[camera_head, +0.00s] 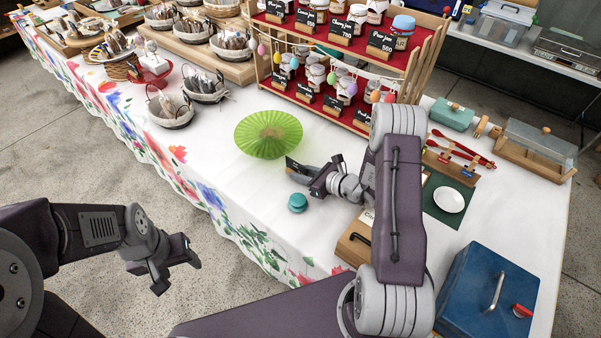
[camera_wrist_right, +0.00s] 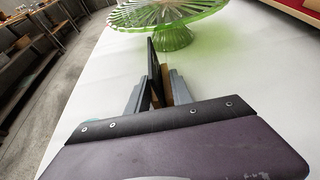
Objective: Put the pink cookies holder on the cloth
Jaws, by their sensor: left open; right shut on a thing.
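My right gripper (camera_head: 316,180) is shut on a small dark sign card with a wooden holder (camera_head: 297,166), above the front part of the table. In the right wrist view the card (camera_wrist_right: 153,68) stands on edge between the fingers, with the wooden piece (camera_wrist_right: 167,88) beside it. Its writing cannot be read, so I cannot tell whether it is the pink cookies holder. A white cloth with a floral border (camera_head: 215,158) covers the table. A dark green mat (camera_head: 434,207) lies at the right. My left gripper (camera_head: 178,274) is open and empty, off the table's front side.
A green glass cake stand (camera_head: 268,134) stands just beyond the held card. A small teal round object (camera_head: 297,202) sits nearby. A tiered jar rack (camera_head: 340,75), baskets (camera_head: 170,108), a white plate (camera_head: 449,199) and a blue box (camera_head: 485,295) surround it. White cloth left of the cake stand is clear.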

